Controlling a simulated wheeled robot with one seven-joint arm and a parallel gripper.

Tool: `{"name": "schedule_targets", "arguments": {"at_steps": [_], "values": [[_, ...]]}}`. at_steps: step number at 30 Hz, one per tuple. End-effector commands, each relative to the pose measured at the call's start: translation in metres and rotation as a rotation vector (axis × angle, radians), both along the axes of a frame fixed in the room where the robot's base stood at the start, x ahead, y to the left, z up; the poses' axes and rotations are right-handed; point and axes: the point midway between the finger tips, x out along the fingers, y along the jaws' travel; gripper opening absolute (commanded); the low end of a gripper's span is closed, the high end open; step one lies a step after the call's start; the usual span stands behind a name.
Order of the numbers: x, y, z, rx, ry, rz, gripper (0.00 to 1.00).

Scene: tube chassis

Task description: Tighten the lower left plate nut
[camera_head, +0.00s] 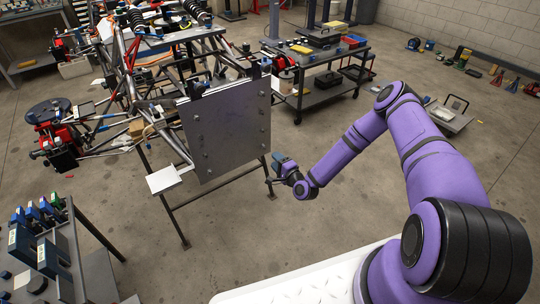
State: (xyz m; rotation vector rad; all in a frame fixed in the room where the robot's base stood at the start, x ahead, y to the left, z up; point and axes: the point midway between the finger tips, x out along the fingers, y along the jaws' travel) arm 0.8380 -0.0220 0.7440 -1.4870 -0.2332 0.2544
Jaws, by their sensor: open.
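The grey metal plate (232,125) stands upright at the front of the tube chassis (150,60). Small nuts or bolt heads show near its left and right edges. The lower left plate nut (209,174) is a small dark dot near the plate's bottom left corner. My gripper (270,186) is small in the picture, to the right of the plate's lower right corner and apart from that nut. It is open, and I see nothing between its fingers.
A dark stand (185,243) supports the plate, with a small white tray (164,179) at its left. A tool cart (325,90) stands behind my arm. A bench with blue items (40,245) is at lower left. Bare floor lies between the stand and my base.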

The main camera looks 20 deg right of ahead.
Motion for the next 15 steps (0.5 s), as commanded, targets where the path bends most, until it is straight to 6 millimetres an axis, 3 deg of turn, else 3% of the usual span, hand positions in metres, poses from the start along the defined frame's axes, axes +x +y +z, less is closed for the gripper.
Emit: {"name": "schedule_targets", "arguments": {"at_steps": [6,15], "values": [[-0.022,-0.007,0.000,0.001,0.001,0.000,0.45],[-0.027,-0.008,0.000,0.000,0.000,0.000,0.45]]}}
